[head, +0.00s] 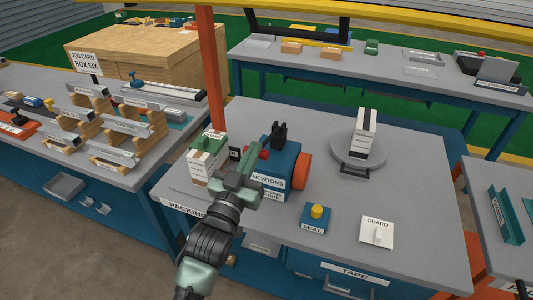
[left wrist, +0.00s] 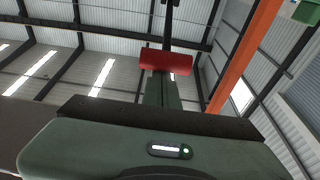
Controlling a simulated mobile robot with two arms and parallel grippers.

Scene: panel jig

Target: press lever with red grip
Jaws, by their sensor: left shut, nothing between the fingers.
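The red grip (head: 263,153) of the lever shows in the head view at the left side of a blue machine (head: 284,157), partly hidden by my left gripper (head: 256,150). My left gripper is shut and empty, its fingers close to the grip. In the left wrist view the red grip (left wrist: 166,62) lies crosswise just beyond the tips of the closed green fingers (left wrist: 160,88). A dark bar rises behind it. I cannot tell whether the fingers touch the grip. My right gripper is not in view.
A white-and-green carton (head: 203,169) stands left of the gripper. An orange wheel (head: 302,171) is on the machine's right.

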